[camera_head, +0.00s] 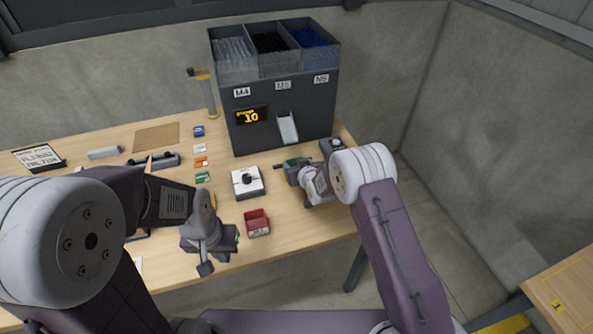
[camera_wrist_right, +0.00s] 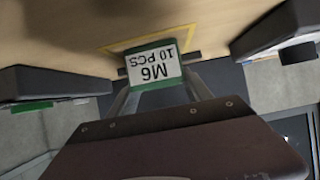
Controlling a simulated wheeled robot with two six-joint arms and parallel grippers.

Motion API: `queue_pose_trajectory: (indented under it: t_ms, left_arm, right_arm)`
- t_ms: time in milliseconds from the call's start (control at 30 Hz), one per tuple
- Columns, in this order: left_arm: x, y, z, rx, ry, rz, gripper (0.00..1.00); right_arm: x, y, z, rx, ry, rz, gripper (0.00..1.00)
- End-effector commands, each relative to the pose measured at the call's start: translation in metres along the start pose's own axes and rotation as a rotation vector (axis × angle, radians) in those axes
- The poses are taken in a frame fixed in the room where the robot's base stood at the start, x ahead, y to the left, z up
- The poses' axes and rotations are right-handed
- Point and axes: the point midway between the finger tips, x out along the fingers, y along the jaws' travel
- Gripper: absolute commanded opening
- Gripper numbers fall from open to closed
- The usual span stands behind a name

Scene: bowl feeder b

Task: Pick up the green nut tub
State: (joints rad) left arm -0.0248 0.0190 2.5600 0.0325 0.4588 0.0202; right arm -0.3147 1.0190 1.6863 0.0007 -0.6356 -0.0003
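The green nut tub (camera_wrist_right: 152,68) is in the middle of the right wrist view, with a white label reading "M6 10 PCS" that appears upside down. My right gripper (camera_head: 294,175) is open. Its two fingers stand wide apart in the wrist view, one on each side of the tub, with visible gaps and no contact seen. My left gripper (camera_head: 207,262) hangs near the table's front edge, left of the red tub; its finger gap is not clear.
The bowl feeder (camera_head: 283,115) with three top bins and a chute (camera_head: 287,128) stands behind. A red tub (camera_head: 257,222) and a white block with a black knob (camera_head: 247,182) are left of my right gripper. Small coloured cards (camera_head: 201,161) lie further left. Bare table shows between them.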

Motion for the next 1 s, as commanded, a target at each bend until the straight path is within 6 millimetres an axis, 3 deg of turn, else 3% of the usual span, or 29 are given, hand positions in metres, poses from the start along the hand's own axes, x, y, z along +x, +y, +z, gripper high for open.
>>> queue_pose_trajectory:
  t_ms: [267,500,800,1000]
  left_arm:
    - [0.0,0.0,0.0,0.0,0.0,0.0,0.0]
    - [0.002,0.0,0.0,0.0,0.0,0.0,0.0]
    - [0.003,0.0,0.0,0.0,0.0,0.0,0.0]
    - [-0.004,0.0,0.0,0.0,0.0,0.0,0.0]
  right_arm:
    - [-0.002,0.0,-0.003,0.0,0.0,0.0,0.17]
    - [-0.019,0.0,-0.036,0.0,0.004,0.0,0.17]
    - [-0.052,0.068,-0.065,0.0,0.003,0.005,0.17]
    - [-0.07,0.103,-0.081,0.001,0.0,0.003,0.17]
